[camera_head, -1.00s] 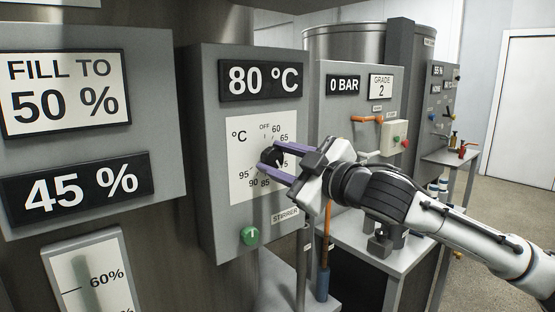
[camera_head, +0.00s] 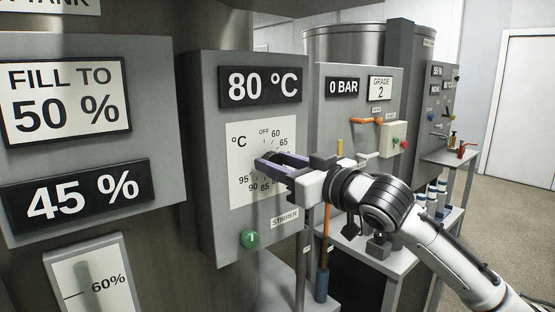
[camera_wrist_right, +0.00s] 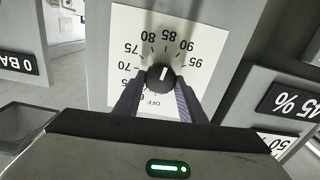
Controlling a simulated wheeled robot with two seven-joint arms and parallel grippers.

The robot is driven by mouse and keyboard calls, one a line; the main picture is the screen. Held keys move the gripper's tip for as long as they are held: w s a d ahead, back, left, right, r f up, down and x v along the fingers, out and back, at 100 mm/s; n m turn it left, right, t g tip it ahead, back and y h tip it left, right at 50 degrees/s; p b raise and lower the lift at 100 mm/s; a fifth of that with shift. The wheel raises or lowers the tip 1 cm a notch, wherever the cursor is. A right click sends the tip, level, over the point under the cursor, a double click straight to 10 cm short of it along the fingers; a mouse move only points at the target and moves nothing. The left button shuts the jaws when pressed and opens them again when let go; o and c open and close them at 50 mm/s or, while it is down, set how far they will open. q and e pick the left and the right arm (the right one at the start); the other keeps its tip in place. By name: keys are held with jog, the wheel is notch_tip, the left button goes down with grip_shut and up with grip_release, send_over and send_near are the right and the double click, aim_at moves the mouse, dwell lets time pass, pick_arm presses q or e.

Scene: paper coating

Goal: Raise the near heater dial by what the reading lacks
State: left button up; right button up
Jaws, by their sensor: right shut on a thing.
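The near heater dial is a black knob with a white pointer mark, and shows in the right wrist view (camera_wrist_right: 160,77). It sits on a white scale plate (camera_head: 244,190) marked OFF and 60 to 95. In the wrist view the mark points roughly towards 85 to 90; I cannot tell exactly. The display above it (camera_head: 260,85) reads 80 °C. My right gripper (camera_head: 266,162) is shut on the dial, with a finger on each side, also in the wrist view (camera_wrist_right: 158,95). In the head view its fingers hide most of the dial. My left gripper is not in view.
A green button (camera_head: 250,240) by the STIRRER label (camera_head: 285,217) is below the plate. A FILL TO 50 % sign (camera_head: 65,98) and a 45 % display (camera_head: 75,193) are on the left. A second panel, with 0 BAR (camera_head: 342,87), stands behind my right arm.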

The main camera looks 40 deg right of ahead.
jog(key=m+p, duration=0.3)
jog(key=m, duration=0.2)
jog(key=shift+d+r+m+p, duration=0.1)
jog(key=shift+m+p, duration=0.2)
jog(key=shift+m, duration=0.8)
jog(key=shift+f+m+p, duration=0.2)
jog(key=shift+m+p, duration=0.15)
jog(key=shift+m, duration=1.15)
jog(key=o, duration=1)
jog(key=shift+d, duration=0.1)
jog(key=shift+o, duration=0.2)
jog(key=s+b, duration=0.2)
jog(key=s, duration=0.8)
jog(key=shift+d, duration=0.4)
jog(key=shift+s, duration=0.1)
